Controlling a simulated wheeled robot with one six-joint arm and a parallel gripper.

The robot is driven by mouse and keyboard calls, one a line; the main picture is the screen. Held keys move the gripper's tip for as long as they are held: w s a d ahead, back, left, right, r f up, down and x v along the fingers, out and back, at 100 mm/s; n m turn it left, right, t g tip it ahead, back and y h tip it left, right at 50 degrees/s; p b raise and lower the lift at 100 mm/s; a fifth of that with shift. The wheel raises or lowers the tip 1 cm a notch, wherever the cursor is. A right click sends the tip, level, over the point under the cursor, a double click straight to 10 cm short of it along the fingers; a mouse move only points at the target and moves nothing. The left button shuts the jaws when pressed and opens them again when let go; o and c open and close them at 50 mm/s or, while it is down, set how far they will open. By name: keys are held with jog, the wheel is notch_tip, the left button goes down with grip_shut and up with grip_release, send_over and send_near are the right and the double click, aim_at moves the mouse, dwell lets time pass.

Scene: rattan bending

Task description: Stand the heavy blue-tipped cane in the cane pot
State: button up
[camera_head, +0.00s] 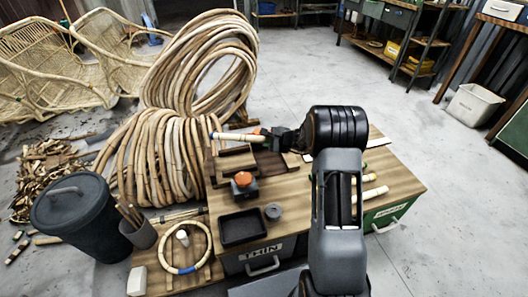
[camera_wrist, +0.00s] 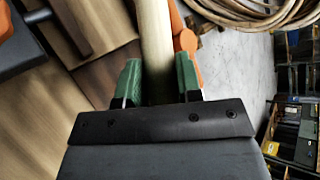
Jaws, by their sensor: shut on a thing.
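My gripper (camera_head: 276,138) is shut on a pale cane (camera_head: 238,137) above the far side of the workbench. The cane lies roughly level and points left, with a blue band at its left end. In the wrist view the cane (camera_wrist: 154,45) runs between the green finger pads of my gripper (camera_wrist: 158,78). Its far end is out of that view. A grey pot (camera_head: 139,238) with several thin sticks standing in it is at the lower left, apart from the cane; I cannot tell for certain that it is the cane pot.
A dark bin (camera_head: 88,222) stands beside the grey pot. Big rattan coils (camera_head: 160,160) rise behind the held cane.

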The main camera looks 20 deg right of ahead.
jog(key=w+f+b, duration=0.1)
jog(key=f, duration=0.2)
jog(key=w+f+b, duration=0.1)
jog(key=w+f, duration=0.1)
jog(key=w+f+b, duration=0.1)
jog(key=f, duration=0.2)
jog(key=shift+w+f, duration=0.15)
jog(key=shift+f, duration=0.15)
jog(key=shift+r, duration=0.1)
jog(key=shift+f+b, duration=0.4)
jog(key=shift+f, duration=0.2)
jog(key=o, duration=1)
jog(key=shift+c, duration=0.2)
jog(key=shift+r, duration=0.15)
